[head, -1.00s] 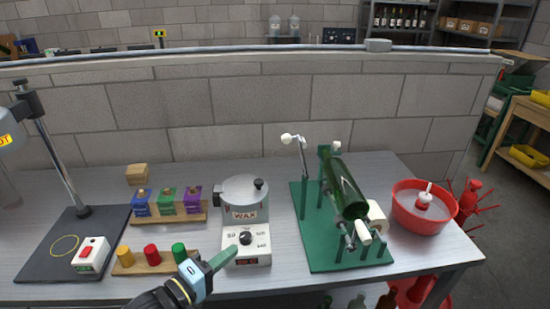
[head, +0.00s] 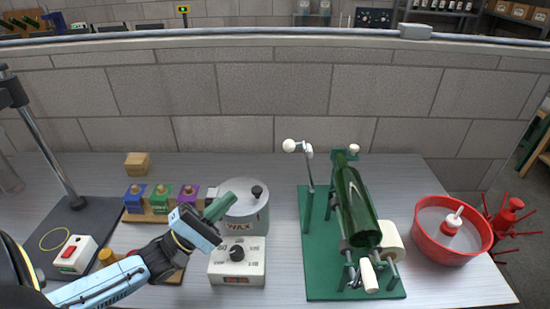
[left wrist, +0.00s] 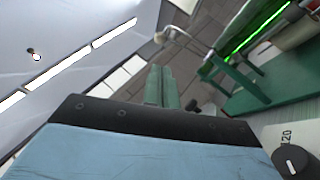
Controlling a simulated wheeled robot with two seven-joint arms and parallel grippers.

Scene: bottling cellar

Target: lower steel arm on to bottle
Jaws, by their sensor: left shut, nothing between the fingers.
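The steel arm (head: 309,172) stands raised at the left of the green stand (head: 318,270), its white knob (head: 289,146) at the top, apart from the bottle. The green bottle (head: 352,200) lies tilted on the stand's rollers, its near end lower. My left gripper (head: 219,206) is shut and empty, in front of the wax pot in the head view, left of the steel arm and not touching it. In the left wrist view, its green fingers (left wrist: 161,86) point up towards the white knob (left wrist: 161,37), and the bottle (left wrist: 258,28) shows at upper right. My right gripper is out of view.
The wax pot (head: 242,208) with its dial box (head: 237,268) stands close to my left gripper. Blue, green and purple blocks (head: 162,200) are left of it. A red basin (head: 422,240) stands right of the stand. A block wall is behind the table.

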